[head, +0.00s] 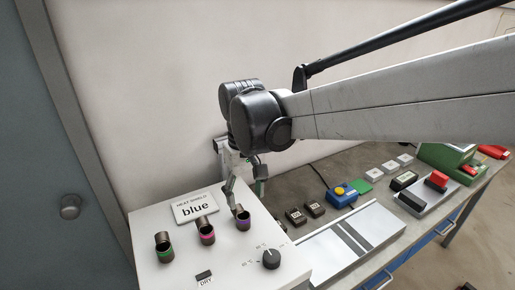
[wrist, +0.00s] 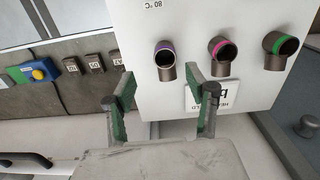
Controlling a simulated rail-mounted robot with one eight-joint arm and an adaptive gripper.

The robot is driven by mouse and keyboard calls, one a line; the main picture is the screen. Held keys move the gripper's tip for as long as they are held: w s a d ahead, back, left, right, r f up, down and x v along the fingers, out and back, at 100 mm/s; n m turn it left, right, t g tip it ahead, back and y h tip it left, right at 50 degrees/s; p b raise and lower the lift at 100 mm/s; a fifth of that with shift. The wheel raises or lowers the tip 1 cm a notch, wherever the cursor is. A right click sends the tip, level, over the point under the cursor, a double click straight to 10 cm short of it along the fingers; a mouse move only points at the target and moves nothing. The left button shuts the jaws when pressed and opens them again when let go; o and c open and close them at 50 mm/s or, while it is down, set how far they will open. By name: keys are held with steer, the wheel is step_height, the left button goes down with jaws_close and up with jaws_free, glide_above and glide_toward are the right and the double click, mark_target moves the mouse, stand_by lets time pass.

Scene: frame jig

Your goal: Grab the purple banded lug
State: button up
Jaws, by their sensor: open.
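The purple banded lug (head: 243,218) is a dark, bent tube on top of the white box, rightmost of three in the head view. In the wrist view the purple banded lug (wrist: 166,70) shows its dark opening and purple rim, just beyond the fingertips and between their lines. My gripper (head: 246,197) is open, with fingers pointing down just above and behind this lug. In the wrist view my gripper (wrist: 160,82) has green-padded fingers wide apart with nothing between them. I cannot tell the exact gap to the lug.
A pink banded lug (head: 206,232) and a green banded lug (head: 164,248) stand to the left on the white box (head: 215,270). A black knob (head: 271,259) is at front right. The bench to the right holds several blocks.

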mark_target(243, 214)
step_height(243, 214, down, 4)
steer(key=shift+r, duration=0.2)
steer(key=shift+a+f+p, duration=0.2)
steer(key=shift+a+f, duration=0.05)
steer(key=shift+f, duration=1.05)
steer(key=shift+a+f+p, duration=0.15)
steer(key=shift+a+f, duration=0.1)
steer(key=shift+f, duration=1.05)
steer(key=c, duration=1.3)
steer(key=shift+o, duration=0.2)
steer(key=shift+r, duration=0.1)
